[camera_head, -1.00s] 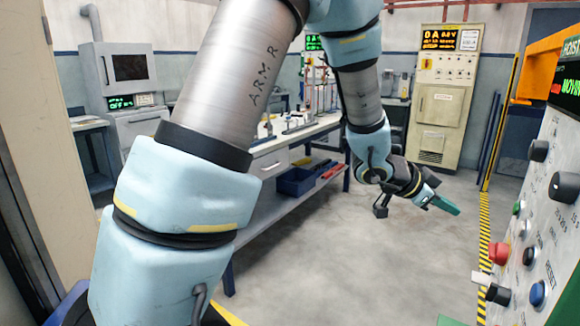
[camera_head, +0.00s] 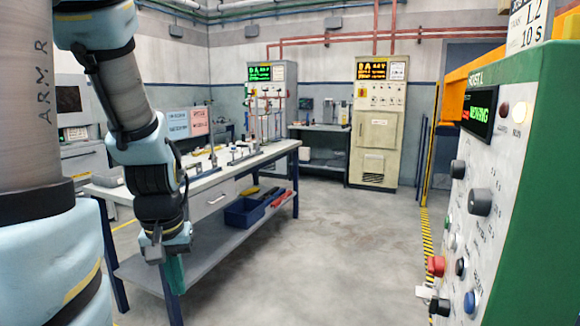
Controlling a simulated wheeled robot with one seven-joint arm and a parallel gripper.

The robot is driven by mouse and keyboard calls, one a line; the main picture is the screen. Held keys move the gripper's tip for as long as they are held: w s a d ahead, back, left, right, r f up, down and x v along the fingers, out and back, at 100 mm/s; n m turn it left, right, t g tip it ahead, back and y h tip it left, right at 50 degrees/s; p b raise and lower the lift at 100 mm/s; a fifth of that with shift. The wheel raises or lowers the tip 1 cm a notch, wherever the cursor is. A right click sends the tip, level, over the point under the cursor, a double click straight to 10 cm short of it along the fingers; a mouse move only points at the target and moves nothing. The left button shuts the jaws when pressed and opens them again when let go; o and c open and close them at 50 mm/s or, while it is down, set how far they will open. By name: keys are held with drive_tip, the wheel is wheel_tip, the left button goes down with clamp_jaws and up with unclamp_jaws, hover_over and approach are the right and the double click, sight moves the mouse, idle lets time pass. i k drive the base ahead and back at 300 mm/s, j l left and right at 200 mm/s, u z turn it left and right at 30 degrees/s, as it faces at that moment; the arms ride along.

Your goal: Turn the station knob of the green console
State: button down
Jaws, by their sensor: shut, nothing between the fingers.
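The green console (camera_head: 545,160) stands close at the right edge, its pale front panel seen at a steep angle. A larger black knob (camera_head: 480,201) and a smaller black knob (camera_head: 458,168) are on the panel. Their labels are too oblique to read, so I cannot tell which is the station knob. The console's display (camera_head: 479,112) shows green text that looks like "MOVING". My gripper (camera_head: 174,276) hangs at the left, with its teal fingers pointing down in front of the workbench. It is shut and empty, far from the console.
A red button (camera_head: 436,265), a blue button (camera_head: 470,303) and a black part with a white tag (camera_head: 438,306) are lower on the panel. The workbench (camera_head: 215,178) stands behind my arm. Two cabinets with displays are at the back. The floor (camera_head: 330,260) between is clear.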

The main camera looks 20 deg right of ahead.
sight(458, 168)
drive_tip(key=z, duration=1.6)
